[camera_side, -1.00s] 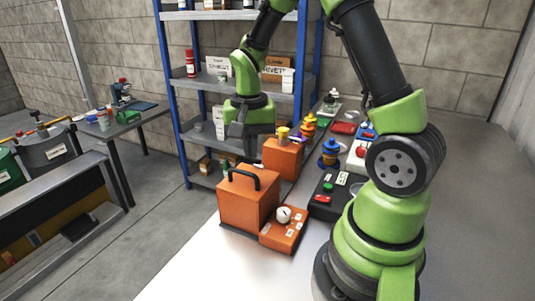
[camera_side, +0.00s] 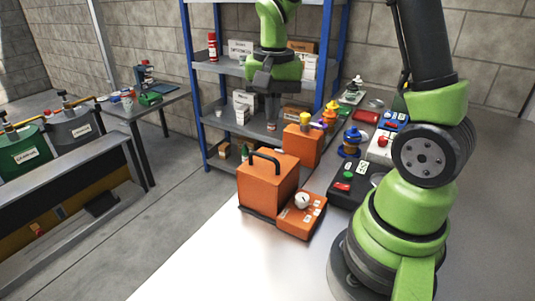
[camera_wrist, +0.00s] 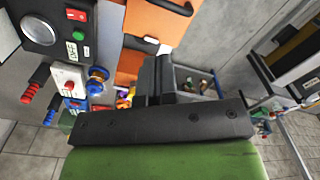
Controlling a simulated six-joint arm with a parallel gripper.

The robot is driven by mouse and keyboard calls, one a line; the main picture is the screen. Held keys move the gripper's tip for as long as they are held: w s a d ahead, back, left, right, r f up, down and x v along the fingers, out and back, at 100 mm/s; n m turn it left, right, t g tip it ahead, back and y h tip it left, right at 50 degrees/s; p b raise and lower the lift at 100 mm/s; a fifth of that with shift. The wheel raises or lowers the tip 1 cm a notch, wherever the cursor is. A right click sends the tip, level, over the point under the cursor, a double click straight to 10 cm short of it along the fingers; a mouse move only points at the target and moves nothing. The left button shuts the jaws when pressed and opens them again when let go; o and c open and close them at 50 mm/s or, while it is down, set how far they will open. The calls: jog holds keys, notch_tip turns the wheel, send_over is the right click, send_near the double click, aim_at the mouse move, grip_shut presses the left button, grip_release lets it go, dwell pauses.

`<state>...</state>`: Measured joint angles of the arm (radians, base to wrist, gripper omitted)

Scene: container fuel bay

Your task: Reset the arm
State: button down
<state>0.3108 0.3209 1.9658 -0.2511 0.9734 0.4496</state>
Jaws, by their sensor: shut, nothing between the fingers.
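My gripper (camera_side: 271,118) hangs in the air in the side view, above and behind the large orange case, in front of the shelving. Its fingers point down, are shut and hold nothing. In the wrist view the dark fingers (camera_wrist: 160,72) are together, with no object between them. My arm rises from its green base at the right and bends over at the top, where the picture cuts it off.
A large orange case (camera_side: 266,188) with a black handle stands at the bench's front, with a gauge box (camera_side: 301,215) beside it.

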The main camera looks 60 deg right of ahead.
jog(key=s+a+r+n+t+y, duration=0.2)
jog(key=s+a+r+n+t, duration=0.5)
jog(key=s+a+r, duration=0.3)
jog(key=shift+s+a+r+n, duration=0.25)
jog(key=shift+s+a+n, duration=0.25)
jog(key=shift+s, duration=0.55)
